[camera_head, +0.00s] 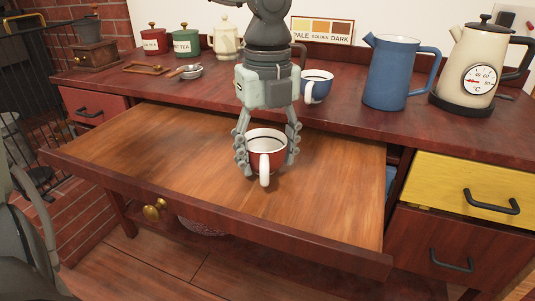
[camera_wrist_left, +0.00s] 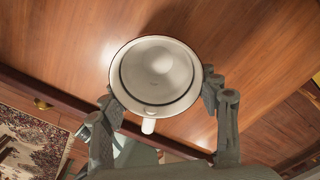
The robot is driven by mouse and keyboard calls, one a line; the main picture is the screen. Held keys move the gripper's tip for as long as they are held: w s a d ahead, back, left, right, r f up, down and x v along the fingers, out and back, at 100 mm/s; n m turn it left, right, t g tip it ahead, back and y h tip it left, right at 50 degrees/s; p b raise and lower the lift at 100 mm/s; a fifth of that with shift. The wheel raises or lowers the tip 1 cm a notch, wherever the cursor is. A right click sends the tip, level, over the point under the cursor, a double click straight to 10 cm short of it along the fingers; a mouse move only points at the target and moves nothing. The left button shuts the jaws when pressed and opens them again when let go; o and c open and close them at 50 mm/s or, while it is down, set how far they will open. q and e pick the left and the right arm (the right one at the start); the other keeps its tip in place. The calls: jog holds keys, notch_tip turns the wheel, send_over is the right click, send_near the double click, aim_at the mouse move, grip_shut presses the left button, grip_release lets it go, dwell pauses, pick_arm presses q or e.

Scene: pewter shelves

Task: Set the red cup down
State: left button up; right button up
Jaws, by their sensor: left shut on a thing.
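The red cup (camera_head: 257,157) has a white inside and a white handle that points toward the front in the head view. My left gripper (camera_head: 266,148) comes down from above, with one finger on each side of the cup, and is shut on it. The cup is upright over the open, bare wooden drawer (camera_head: 330,178); I cannot tell whether its base touches the wood. In the left wrist view the cup (camera_wrist_left: 157,72) shows its round white inside, empty, between the fingers of the left gripper (camera_wrist_left: 160,95). My right gripper is not in view.
On the desktop behind stand a blue-and-white cup (camera_head: 317,84), a blue jug (camera_head: 396,73), a cream kettle (camera_head: 472,70), red and green tins, and a grinder (camera_head: 92,45). A yellow drawer (camera_head: 460,182) is at right. The pulled-out drawer has free room around the cup.

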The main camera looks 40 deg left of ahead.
pick_arm(q)
jog(key=o, duration=1.1)
jog(key=shift+o, duration=1)
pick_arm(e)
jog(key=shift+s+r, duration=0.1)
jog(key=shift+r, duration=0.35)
